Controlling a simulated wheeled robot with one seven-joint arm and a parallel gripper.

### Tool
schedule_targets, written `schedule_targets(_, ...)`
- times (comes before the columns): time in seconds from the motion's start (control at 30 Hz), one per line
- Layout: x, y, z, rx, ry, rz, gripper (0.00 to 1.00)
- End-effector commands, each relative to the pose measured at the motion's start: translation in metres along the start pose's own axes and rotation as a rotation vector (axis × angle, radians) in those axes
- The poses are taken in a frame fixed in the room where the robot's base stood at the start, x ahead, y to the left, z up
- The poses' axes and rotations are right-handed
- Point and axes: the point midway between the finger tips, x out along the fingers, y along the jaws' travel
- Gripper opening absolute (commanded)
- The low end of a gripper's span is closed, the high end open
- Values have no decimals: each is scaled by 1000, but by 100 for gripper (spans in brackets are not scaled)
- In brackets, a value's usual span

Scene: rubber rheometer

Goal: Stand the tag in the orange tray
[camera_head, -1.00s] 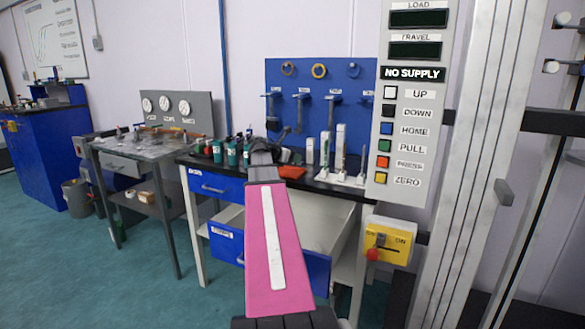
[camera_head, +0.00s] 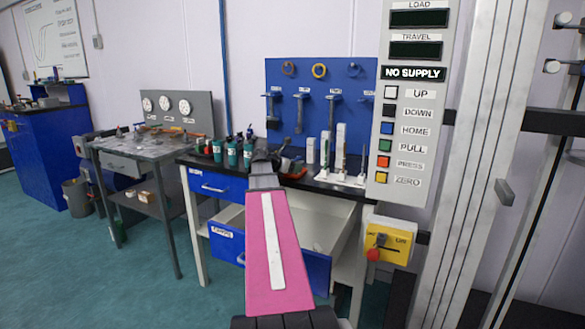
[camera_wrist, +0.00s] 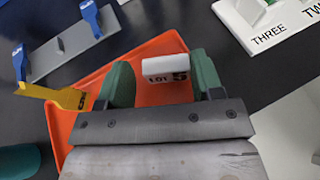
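A small white tag (camera_wrist: 166,70) marked "LOT 5" stands in the orange tray (camera_wrist: 64,122), its lettered face toward the wrist camera. My gripper (camera_wrist: 160,82) has its two green fingers spread on either side of the tag. Orange tray floor shows between the left finger and the tag. The right finger is close beside the tag; I cannot tell whether it touches. In the head view the orange tray (camera_head: 294,172) is partly hidden behind my arm, and the tag cannot be made out there.
A grey plate with blue clips (camera_wrist: 68,50) lies at upper left. A white numbered stand (camera_wrist: 268,22) is at upper right. Green bottles (camera_head: 232,153) stand left of my arm. An open drawer (camera_head: 228,243) is below.

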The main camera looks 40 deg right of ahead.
Motion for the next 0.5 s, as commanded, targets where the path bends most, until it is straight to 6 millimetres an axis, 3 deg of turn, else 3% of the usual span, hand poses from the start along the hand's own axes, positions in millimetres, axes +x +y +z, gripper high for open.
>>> schedule_targets(0.5,-5,-9,2,-5,-2,-18,73)
